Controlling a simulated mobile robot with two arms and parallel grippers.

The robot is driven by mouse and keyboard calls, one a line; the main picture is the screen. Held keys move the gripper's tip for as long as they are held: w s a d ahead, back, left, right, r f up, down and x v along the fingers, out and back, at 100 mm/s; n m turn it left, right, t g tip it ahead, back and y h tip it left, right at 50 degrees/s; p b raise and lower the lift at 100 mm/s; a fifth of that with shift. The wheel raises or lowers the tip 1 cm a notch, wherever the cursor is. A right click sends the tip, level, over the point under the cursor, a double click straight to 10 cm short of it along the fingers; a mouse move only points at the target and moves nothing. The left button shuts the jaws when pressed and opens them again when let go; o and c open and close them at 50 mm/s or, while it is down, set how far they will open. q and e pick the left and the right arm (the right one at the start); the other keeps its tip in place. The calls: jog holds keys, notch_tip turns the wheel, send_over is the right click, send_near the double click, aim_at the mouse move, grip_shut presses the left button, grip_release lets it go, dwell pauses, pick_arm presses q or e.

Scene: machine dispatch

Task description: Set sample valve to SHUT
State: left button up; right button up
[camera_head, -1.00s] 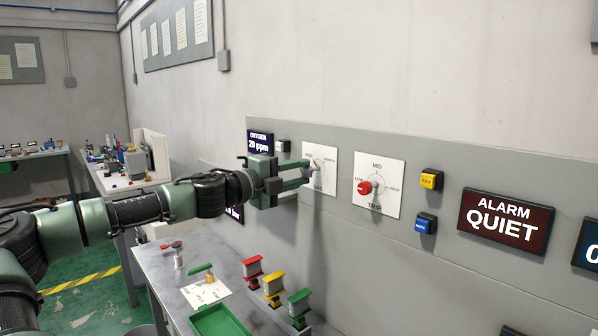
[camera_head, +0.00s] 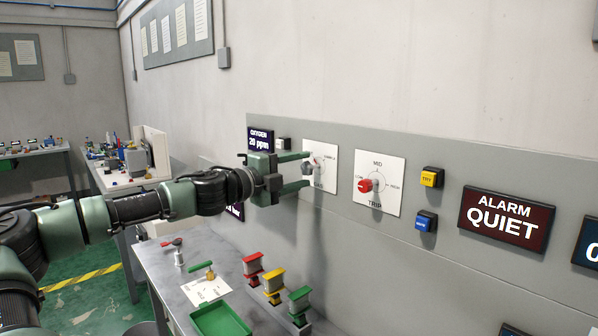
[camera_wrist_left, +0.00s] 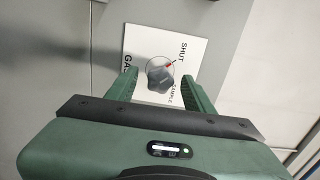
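The white dial plate marked GAS (camera_head: 328,184) is on the grey wall panel, and its dark grey knob (camera_head: 308,168) faces my left gripper (camera_head: 309,170). The left wrist view shows the plate's SHUT and SAMPLE labels and the lobed knob (camera_wrist_left: 159,79). The knob's red mark is on the side toward SHUT. My left gripper (camera_wrist_left: 159,80) is open, with one finger on either side of the knob and visible gaps. How far the tips reach along the knob is unclear. My right gripper is not in view.
A TRIP dial with a red knob (camera_head: 366,186) is to the right, then yellow (camera_head: 431,178) and blue (camera_head: 425,222) buttons and an ALARM QUIET display (camera_head: 505,218).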

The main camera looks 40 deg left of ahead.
pick_arm(q)
jog(key=shift+s+b, duration=0.2)
jog(key=shift+b, duration=0.1)
jog(key=s+b, duration=0.5)
jog(key=s, duration=0.2)
jog(key=shift+s+a, duration=0.25)
jog(key=shift+a, duration=0.1)
